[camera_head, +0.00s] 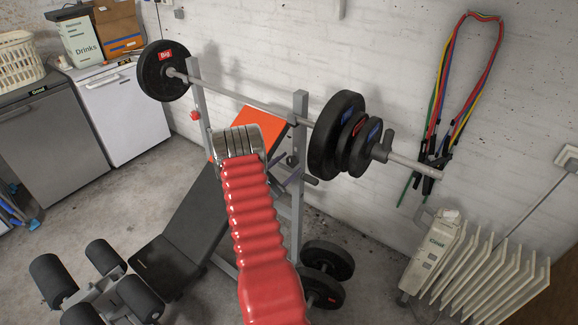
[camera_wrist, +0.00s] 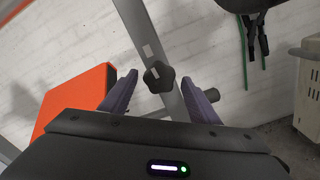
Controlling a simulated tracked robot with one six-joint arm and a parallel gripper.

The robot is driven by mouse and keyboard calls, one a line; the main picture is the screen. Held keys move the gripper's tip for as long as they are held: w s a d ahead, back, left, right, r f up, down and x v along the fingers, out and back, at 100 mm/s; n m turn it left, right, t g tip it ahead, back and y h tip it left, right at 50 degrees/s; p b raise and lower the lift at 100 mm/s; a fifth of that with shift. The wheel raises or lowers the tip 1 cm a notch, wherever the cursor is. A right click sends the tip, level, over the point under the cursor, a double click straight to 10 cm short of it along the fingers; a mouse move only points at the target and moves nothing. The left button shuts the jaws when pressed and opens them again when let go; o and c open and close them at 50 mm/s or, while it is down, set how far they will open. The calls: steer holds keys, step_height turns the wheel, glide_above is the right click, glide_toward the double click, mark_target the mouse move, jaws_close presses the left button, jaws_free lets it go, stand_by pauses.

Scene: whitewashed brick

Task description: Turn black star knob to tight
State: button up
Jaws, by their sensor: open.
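The black star knob (camera_wrist: 158,77) sits on the grey upright post (camera_wrist: 143,32) of the weight bench in the wrist view. A small pale mark shows on the knob and another pale mark on the post just above it. My gripper (camera_wrist: 159,80) is open, with one purple finger to the left of the knob and one to the right. I see a gap on both sides, and no clear contact. In the head view my red-sleeved arm reaches to the right post (camera_head: 300,105), and the purple fingers (camera_head: 287,178) are partly hidden behind it.
An orange-red pad (camera_wrist: 75,100) lies close to the left finger. A barbell (camera_head: 245,97) with black plates (camera_head: 333,130) rests across the posts above. Elastic bands (camera_head: 470,70) and a heater (camera_head: 470,260) stand to the right.

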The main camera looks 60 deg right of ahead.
steer(key=w+a, duration=0.2)
steer(key=a, duration=1.1)
steer(key=shift+f, duration=0.1)
steer(key=s+a+f+m+g+y, duration=0.2)
steer(key=s+a+f+g+y, duration=0.2)
steer(key=s, duration=0.4)
steer(key=s+a+r+m+g+y, duration=0.2)
steer(key=s+a+r+m+y, duration=0.25)
steer(key=a, duration=0.35)
steer(key=w+a+r+m+t+y, duration=0.25)
steer(key=a+r, duration=0.35)
steer(key=a, duration=0.4)
steer(key=w+a+r+m+t+y, duration=0.1)
steer(key=a+r+t+y, duration=0.3)
steer(key=a, duration=0.6)
steer(key=w+a+r+m+t+y, duration=0.1)
steer(key=w+a+r+t, duration=0.1)
steer(key=a+r, duration=0.65)
steer(key=s+a+r+n+t+y, duration=0.1)
steer(key=a+r+t, duration=0.5)
steer(key=a+r, duration=0.4)
steer(key=shift+s+a+y, duration=0.25)
steer(key=shift+a+y, duration=0.15)
steer(key=shift+a, duration=0.5)
steer(key=shift+c, duration=0.4)
